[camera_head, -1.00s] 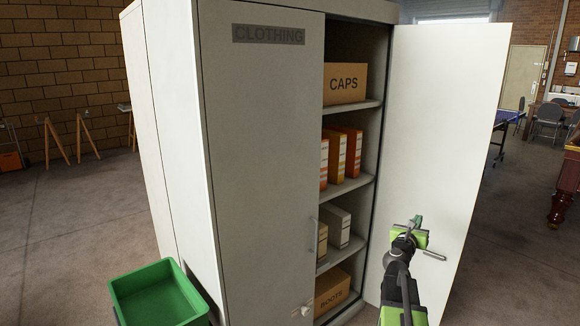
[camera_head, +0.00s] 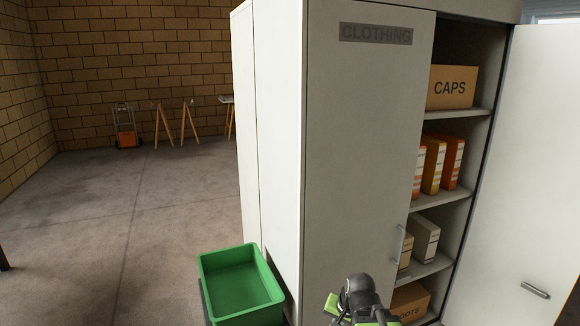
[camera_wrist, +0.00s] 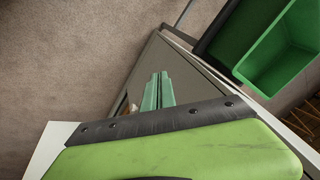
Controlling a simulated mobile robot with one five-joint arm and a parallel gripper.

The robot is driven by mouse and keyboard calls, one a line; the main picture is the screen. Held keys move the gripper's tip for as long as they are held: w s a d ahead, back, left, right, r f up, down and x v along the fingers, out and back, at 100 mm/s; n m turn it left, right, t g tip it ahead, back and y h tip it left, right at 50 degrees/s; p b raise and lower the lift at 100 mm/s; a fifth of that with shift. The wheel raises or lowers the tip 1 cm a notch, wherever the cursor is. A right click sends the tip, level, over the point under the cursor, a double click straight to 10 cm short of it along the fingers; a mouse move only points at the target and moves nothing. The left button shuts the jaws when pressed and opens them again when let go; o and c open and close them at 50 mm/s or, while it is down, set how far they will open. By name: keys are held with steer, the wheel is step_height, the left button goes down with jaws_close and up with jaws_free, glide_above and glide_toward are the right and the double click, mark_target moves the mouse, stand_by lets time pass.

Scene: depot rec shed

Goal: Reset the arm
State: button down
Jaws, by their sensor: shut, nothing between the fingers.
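My gripper shows in the wrist view (camera_wrist: 158,92), its two green fingers together with nothing between them. In the head view my arm, green and black, is at the bottom, in front of the clothing cabinet (camera_head: 350,130); the fingertips cannot be made out there. The cabinet's left door is closed. Its right door (camera_head: 530,170) stands open, with a handle (camera_head: 535,290) low on it, apart from my arm.
A green bin (camera_head: 240,282) stands at the cabinet's left side; it also shows in the wrist view (camera_wrist: 262,38). Shelves hold a CAPS box (camera_head: 451,88), orange and white boxes, and a BOOTS box (camera_head: 410,303). A hand truck (camera_head: 125,127) and trestles stand by the brick wall.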

steer(key=s+d+f+n+g+h, duration=0.1)
steer(key=s+d+n+g+h, duration=0.2)
steer(key=s, duration=0.4)
step_height(320, 180, up, 16)
steer(key=n+y+p, duration=0.1)
steer(key=p, duration=1.5)
steer(key=shift+s+f+n+g, duration=0.25)
steer(key=shift+s+n+g, duration=0.05)
steer(key=shift+s, duration=0.05)
